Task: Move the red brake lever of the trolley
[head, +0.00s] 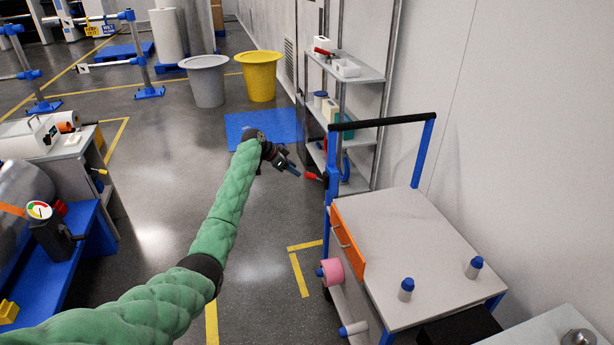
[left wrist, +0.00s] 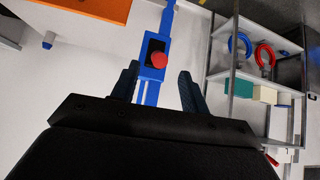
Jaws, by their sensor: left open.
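The trolley (head: 400,250) has a blue frame, a pale top and a black push bar, and stands at the right in the head view. Its red brake lever (head: 311,176) sticks out to the left from a dark mount on the blue post. In the left wrist view the lever's red end (left wrist: 158,60) shows end-on against a black and blue bracket, between and beyond the fingertips. My left gripper (head: 297,172) is open, close to the lever's tip, with nothing between its fingers. Whether a finger touches the lever I cannot tell. My right gripper is not in view.
A grey shelf rack (head: 345,75) stands behind the trolley by the wall. The floor to the left of the trolley is clear.

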